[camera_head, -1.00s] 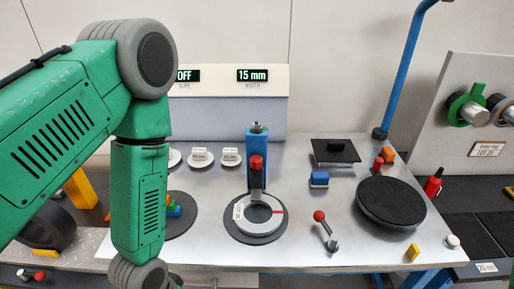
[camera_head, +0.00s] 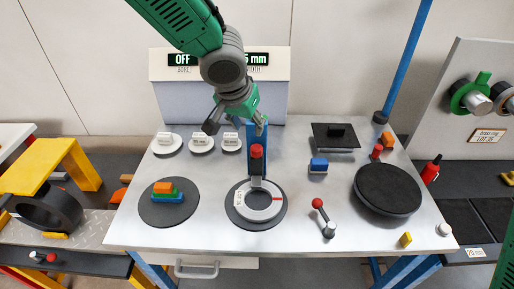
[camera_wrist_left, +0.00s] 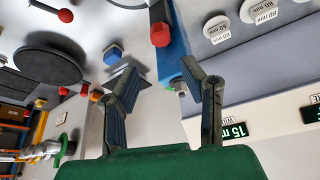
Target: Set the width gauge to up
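The width gauge appears to be the blue post (camera_head: 250,130) in the middle of the table, with a red-tipped part (camera_head: 257,151) at its front. A ring with a white scale (camera_head: 262,203) lies on a dark disc below it. My left gripper (camera_head: 237,125) is at the post's top, partly hiding it. In the left wrist view, its two fingers (camera_wrist_left: 162,78) are spread, with the blue post (camera_wrist_left: 172,50) and its end bolt (camera_wrist_left: 181,88) ahead between them; I see no clear contact. The width display (camera_head: 257,60) is partly covered by my arm. My right gripper is out of view.
White labelled discs (camera_head: 200,143) stand behind on the left. A dark disc with coloured blocks (camera_head: 168,208) is at left. A red-ball lever (camera_head: 324,218), a blue block (camera_head: 318,165) and a large black disc (camera_head: 388,189) are at right. A blue pole (camera_head: 408,60) rises behind.

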